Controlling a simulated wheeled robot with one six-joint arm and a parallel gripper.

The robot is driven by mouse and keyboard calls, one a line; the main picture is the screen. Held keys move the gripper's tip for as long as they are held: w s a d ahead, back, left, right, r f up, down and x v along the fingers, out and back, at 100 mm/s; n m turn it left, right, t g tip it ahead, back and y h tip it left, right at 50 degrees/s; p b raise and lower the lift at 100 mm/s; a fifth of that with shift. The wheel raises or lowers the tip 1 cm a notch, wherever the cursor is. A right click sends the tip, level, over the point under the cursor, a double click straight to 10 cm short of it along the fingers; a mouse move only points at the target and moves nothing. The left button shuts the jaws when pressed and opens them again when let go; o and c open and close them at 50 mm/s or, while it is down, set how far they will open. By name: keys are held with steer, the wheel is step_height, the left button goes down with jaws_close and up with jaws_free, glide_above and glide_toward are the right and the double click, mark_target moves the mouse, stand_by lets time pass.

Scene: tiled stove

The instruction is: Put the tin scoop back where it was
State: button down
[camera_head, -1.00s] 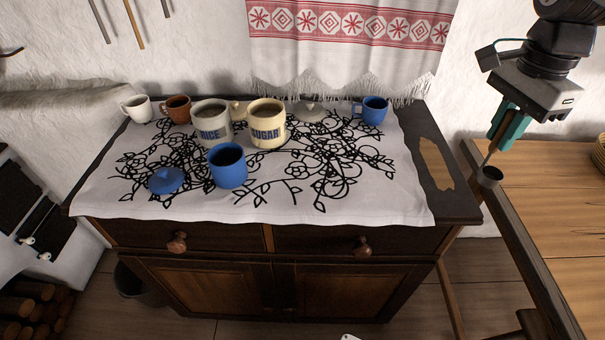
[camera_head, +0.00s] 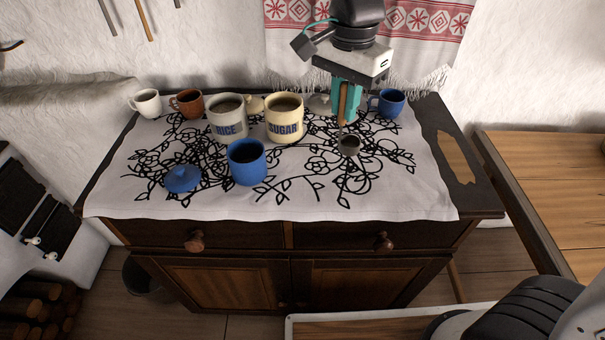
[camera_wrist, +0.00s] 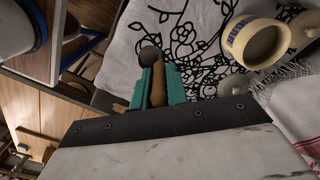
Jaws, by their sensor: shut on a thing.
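The tin scoop (camera_head: 349,146) has a small dark metal bowl and a wooden handle. My gripper (camera_head: 346,104), with teal fingers, is shut on the handle and holds the scoop bowl-down above the right part of the white cloth (camera_head: 420,190). In the wrist view the scoop's bowl (camera_wrist: 149,54) shows beyond the teal fingers (camera_wrist: 155,86), with the handle between them. The scoop hangs to the right of the cream SUGAR canister (camera_head: 285,122) and left of a blue mug (camera_head: 389,103). I cannot tell whether its bowl touches the cloth.
On the cloth also stand the RICE canister (camera_head: 227,120), an open blue canister (camera_head: 246,163), a blue lid (camera_head: 182,179), a white cup (camera_head: 146,103) and a brown cup (camera_head: 188,103). The cloth's front right is clear. A wooden table (camera_head: 550,170) stands at right.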

steer(key=s+a+f+n, duration=0.2)
steer(key=s, duration=0.5)
steer(key=s+a+f+n, duration=0.2)
steer(key=s+f+n, duration=0.1)
steer(key=s, duration=0.4)
steer(key=w+f, duration=0.2)
steer(key=w, duration=0.5)
steer(key=w+f, duration=0.2)
steer(key=w, duration=0.6)
steer(key=shift+w+a+f, duration=0.25)
steer(key=shift+f, duration=0.15)
steer(key=shift+f, duration=0.15)
steer(key=c, duration=1.4)
jaws_free()
step_height(320, 180, up, 12)
steer(key=shift+r, duration=0.2)
